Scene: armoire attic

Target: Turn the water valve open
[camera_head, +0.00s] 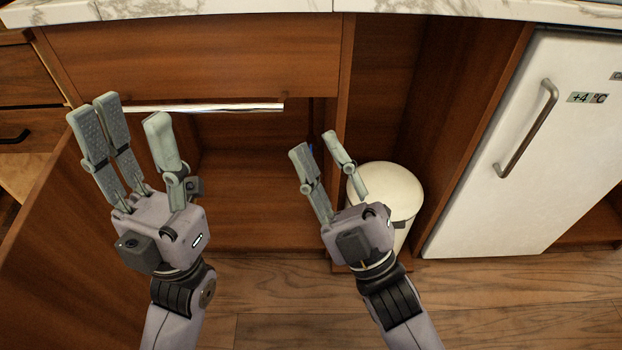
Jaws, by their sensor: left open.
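No water valve can be made out clearly. A small blue bit (313,149) shows inside the open cabinet, beside the fingertips of my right gripper; most of it is hidden, and I cannot tell whether it is part of the valve. My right gripper (317,141) is in front of the cabinet's right side, its fingers apart with a gap between them and nothing visibly held. My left gripper (131,112) is open and empty in front of the cabinet's left side, with its fingertips near a shiny metal bar.
The open wooden cabinet (250,205) is below a marble countertop (270,8). The metal bar (215,107) runs under its upper front panel. A cream bin (395,188) stands right of my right gripper. A white fridge (540,140) is farther right. Wooden floor (500,300) lies in front.

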